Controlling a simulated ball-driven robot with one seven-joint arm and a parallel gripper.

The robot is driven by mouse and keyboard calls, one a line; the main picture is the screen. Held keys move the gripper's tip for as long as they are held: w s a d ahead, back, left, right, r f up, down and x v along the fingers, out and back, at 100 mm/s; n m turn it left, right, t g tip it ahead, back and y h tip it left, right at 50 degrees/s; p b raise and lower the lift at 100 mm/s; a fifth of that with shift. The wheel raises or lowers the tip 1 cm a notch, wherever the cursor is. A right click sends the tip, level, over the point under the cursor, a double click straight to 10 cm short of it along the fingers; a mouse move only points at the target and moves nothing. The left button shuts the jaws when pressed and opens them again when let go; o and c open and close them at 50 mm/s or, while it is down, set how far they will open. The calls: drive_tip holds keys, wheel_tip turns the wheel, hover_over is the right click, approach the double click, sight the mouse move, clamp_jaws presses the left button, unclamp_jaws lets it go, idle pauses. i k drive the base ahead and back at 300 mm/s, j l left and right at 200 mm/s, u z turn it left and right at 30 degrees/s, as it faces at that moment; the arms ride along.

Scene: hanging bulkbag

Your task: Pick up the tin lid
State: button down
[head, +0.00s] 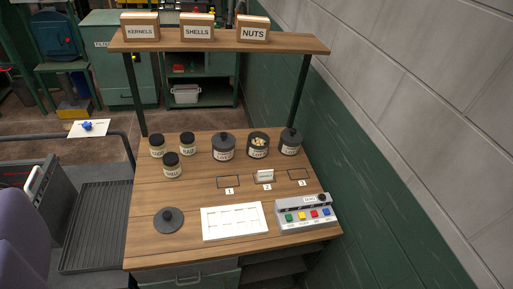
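The tin lid (169,219) is a dark grey round disc with a knob on top. It lies flat on the wooden bench at the front left. An open dark tin (258,146) with pale contents stands towards the back of the bench. Two similar dark tins, the left tin (223,147) and the right tin (290,142), stand on either side of it with their lids on. My gripper is not in view.
A white sheet with a printed grid (234,221) lies right of the lid. A grey box with coloured buttons (305,212) sits at the front right. Several small jars (172,165) stand behind the lid. A shelf (220,42) with labelled boxes spans above. Bare wood surrounds the lid.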

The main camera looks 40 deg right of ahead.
sight(168, 219)
drive_tip(key=k+l+z, duration=0.1)
drive_tip(key=k, duration=1.3)
drive_tip(key=i+z, duration=0.2)
drive_tip(key=i, duration=0.35)
drive_tip(key=i+j+z, duration=0.2)
drive_tip(key=i, duration=0.35)
drive_tip(key=i+j+z, duration=0.2)
drive_tip(key=i, duration=0.35)
drive_tip(key=i+j+z, duration=0.2)
drive_tip(key=i, duration=0.3)
drive_tip(key=i+j+z, duration=0.15)
drive_tip(key=i+j, duration=0.3)
drive_tip(key=i+l, duration=0.05)
